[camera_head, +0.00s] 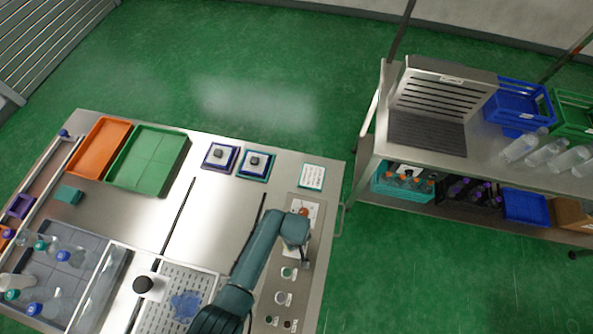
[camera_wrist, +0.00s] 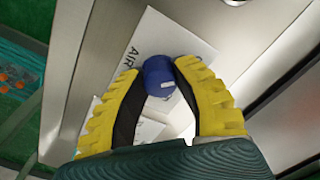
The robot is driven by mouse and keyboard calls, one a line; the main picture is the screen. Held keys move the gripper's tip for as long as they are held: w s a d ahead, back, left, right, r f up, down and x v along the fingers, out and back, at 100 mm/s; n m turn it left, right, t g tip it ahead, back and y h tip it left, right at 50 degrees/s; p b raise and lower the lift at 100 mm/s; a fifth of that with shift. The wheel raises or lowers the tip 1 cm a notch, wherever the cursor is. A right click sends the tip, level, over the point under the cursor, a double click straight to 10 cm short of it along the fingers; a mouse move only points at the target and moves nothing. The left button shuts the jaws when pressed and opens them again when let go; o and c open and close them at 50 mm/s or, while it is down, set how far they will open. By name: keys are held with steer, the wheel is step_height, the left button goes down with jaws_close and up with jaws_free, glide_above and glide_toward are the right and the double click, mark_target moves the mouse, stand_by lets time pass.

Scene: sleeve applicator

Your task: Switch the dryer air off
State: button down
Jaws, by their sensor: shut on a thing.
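A blue knob (camera_wrist: 159,77) with a small white mark stands on a white label (camera_wrist: 185,42) in the wrist view; the letters "AIR" are printed beside it. My gripper (camera_wrist: 160,72) has yellow fingers with black inner pads, and they are closed on the two sides of the knob. In the head view my gripper is over the control strip (camera_head: 283,283) at the right side of the steel table. The knob is hidden behind my arm there. The knob's exact setting is hard to read.
Several small round controls line the strip below my gripper, including a green one (camera_head: 287,272). A red-orange control (camera_head: 304,211) is above it. A white card (camera_head: 312,176) lies further back. A steel shelf (camera_head: 480,165) with crates stands to the right, across a floor gap.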

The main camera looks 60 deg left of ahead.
stand_by(0.3)
steer(key=c, duration=0.7)
jaws_free()
steer(key=shift+c, duration=0.2)
step_height(320, 180, up, 12)
